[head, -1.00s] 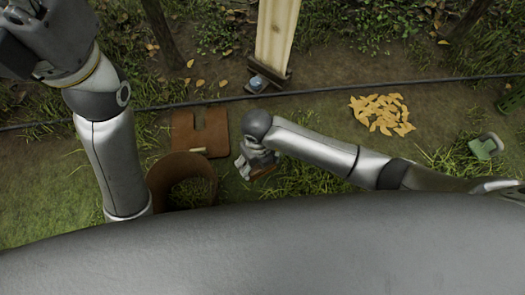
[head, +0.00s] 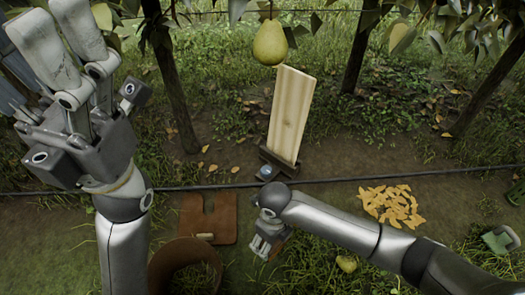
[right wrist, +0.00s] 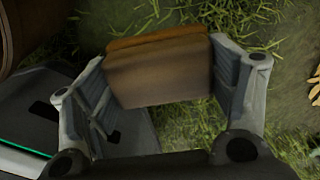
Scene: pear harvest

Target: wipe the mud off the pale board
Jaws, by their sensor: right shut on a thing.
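The pale board (head: 290,112) stands upright, leaning slightly, in a dark wooden foot (head: 281,161) beyond the black hose in the head view. Faint darker streaks run along it; I cannot make out clear mud. My right gripper (head: 266,248) is low in front of the board, apart from it. In the right wrist view it is shut on a brown block (right wrist: 160,75) with an orange-brown edge, held between both fingers above grass. My left gripper (head: 60,45) is raised at the upper left, far from the board; I cannot tell how far its fingers are apart.
A pear (head: 270,43) hangs above the board; another pear (head: 347,263) lies in grass. A black hose (head: 350,180) crosses the ground. A brown notched mat (head: 222,222), a round brown container (head: 160,270) and yellow leaves (head: 391,205) lie nearby. Trunks flank the board.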

